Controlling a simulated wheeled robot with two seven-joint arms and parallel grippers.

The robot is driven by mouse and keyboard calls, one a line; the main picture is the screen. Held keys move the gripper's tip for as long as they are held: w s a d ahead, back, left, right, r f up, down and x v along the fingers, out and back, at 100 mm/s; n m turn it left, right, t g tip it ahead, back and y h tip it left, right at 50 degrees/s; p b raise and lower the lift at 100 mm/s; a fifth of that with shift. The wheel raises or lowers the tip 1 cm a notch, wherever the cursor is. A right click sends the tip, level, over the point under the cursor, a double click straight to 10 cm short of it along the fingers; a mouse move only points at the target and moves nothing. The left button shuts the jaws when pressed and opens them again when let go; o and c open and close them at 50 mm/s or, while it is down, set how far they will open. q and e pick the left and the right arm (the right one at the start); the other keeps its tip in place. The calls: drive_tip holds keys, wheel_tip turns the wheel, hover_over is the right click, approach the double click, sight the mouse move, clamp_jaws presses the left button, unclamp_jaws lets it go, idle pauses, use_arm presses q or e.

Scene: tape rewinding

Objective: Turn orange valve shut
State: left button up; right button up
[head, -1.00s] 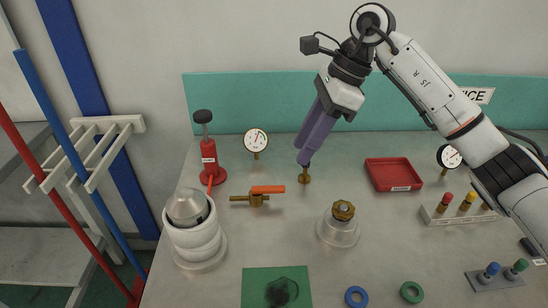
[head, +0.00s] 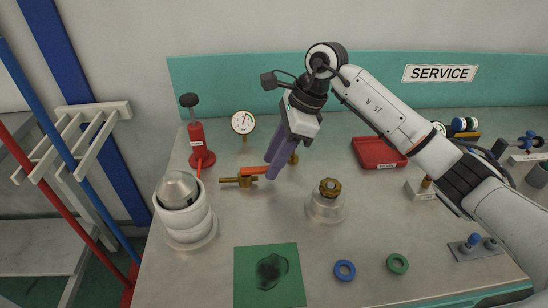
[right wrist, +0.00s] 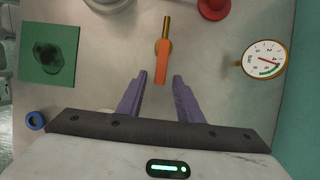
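The orange valve has an orange lever (head: 255,171) on a brass body (head: 238,181), behind the middle of the bench. In the right wrist view the lever (right wrist: 164,62) lies roughly in line with the brass pipe. My right gripper (head: 270,170) is open with its purple fingers pointing down at the lever's free end. In the right wrist view the lever's end lies between the open fingertips (right wrist: 159,76), with gaps showing on both sides. I cannot tell the exact height of the fingers over it. My left gripper is not in view.
A red pump (head: 198,145) and a dial gauge (head: 243,122) stand behind the valve. A white stacked pot (head: 184,218) is at front left.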

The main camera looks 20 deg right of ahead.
clamp_jaws()
